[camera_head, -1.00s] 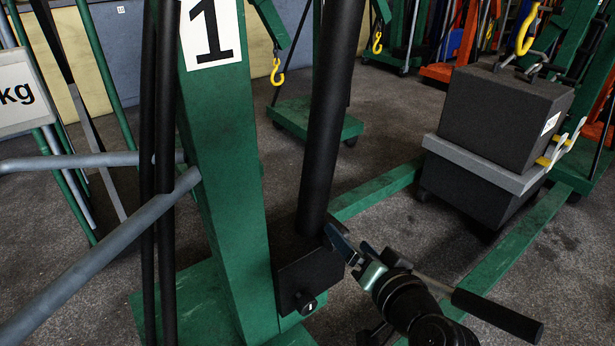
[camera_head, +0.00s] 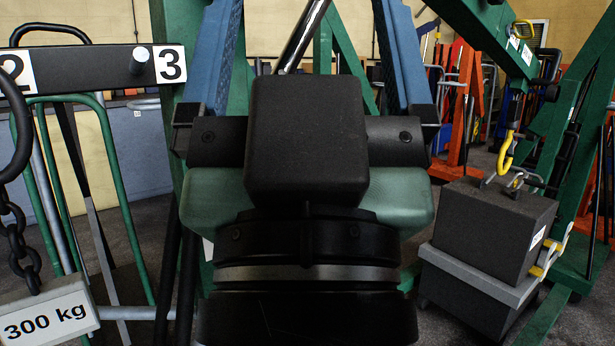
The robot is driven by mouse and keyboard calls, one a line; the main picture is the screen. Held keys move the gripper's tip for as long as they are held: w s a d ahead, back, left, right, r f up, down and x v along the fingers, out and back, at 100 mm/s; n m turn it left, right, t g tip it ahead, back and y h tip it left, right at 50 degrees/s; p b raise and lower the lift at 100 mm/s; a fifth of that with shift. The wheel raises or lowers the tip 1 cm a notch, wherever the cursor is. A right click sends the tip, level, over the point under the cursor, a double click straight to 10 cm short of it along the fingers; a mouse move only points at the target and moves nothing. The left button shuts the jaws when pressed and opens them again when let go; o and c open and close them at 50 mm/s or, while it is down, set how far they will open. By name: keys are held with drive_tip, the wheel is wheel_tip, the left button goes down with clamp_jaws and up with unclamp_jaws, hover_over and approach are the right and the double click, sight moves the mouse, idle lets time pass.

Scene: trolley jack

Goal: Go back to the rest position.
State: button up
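My gripper (camera_head: 308,30) fills the middle of the head view, close to the camera. Its teal body (camera_head: 212,205) and black wrist face me, and its two blue fingers point up and stand wide apart. Nothing shows held between them; a shiny metal rod (camera_head: 303,38) and green beams appear behind in the gap. The finger ends run to the top edge of the picture. The gripper hides most of the green hoist frame in front of me, including the jack's lower part.
At left, a black bar (camera_head: 100,68) marked 2 and 3 crosses above a chain (camera_head: 22,240) and a 300 kg plate (camera_head: 45,315). At right, a dark weight block (camera_head: 490,230) sits below a yellow hook (camera_head: 505,152). Green beams stand around it.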

wheel_tip(320, 180, up, 29)
drive_tip(key=p, duration=2.7)
drive_tip(key=shift+r, duration=0.15)
